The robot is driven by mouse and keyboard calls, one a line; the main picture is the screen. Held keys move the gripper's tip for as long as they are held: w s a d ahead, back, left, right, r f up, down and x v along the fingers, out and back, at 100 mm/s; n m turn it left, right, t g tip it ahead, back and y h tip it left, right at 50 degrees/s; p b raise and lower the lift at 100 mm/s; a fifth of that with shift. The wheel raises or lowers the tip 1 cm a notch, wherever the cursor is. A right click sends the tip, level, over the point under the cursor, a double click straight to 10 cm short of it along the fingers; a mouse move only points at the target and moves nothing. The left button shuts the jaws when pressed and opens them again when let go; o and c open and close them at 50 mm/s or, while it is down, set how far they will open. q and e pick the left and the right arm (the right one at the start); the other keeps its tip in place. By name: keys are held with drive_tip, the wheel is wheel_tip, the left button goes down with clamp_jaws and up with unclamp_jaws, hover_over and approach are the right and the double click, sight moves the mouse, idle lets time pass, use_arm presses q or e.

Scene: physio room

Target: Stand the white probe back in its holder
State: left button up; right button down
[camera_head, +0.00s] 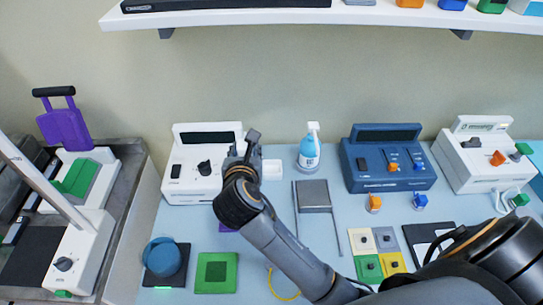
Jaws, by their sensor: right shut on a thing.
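My right gripper (247,145) is shut at the right side of a white console (189,172) with a dark screen and black knob. The white probe cannot be made out clearly; the gripper hides what is between its fingers. A small white block (271,169) shows just right of the gripper, beside the console. I cannot tell whether it is the holder or part of the probe. My left gripper is not in view.
A spray bottle (309,148) stands close to the right of the gripper. A blue console (388,163) and another white console (478,156) stand further right. A grey pad (313,194), green block (216,272) and blue round thing (162,256) lie nearer. A shelf (400,16) runs above.

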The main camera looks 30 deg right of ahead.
drive_tip(key=w+d+f, duration=0.1)
drive_tip(key=d+f, duration=0.2)
drive_tip(key=w+d+f, duration=0.2)
drive_tip(key=d+f, duration=0.1)
drive_tip(key=f, duration=0.1)
drive_tip(key=w+d+f+p, duration=0.1)
drive_tip(key=d+f, duration=0.2)
drive_tip(key=f, duration=0.1)
drive_tip(key=shift+w+d+f, duration=0.2)
drive_tip(key=shift+d+f, duration=0.05)
drive_tip(key=shift+d, duration=0.1)
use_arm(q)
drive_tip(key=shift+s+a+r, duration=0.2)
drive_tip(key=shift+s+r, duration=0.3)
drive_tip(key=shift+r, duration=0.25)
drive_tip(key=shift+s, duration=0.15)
use_arm(e)
drive_tip(key=c, duration=0.9)
unclamp_jaws()
drive_tip(key=shift+f, duration=0.1)
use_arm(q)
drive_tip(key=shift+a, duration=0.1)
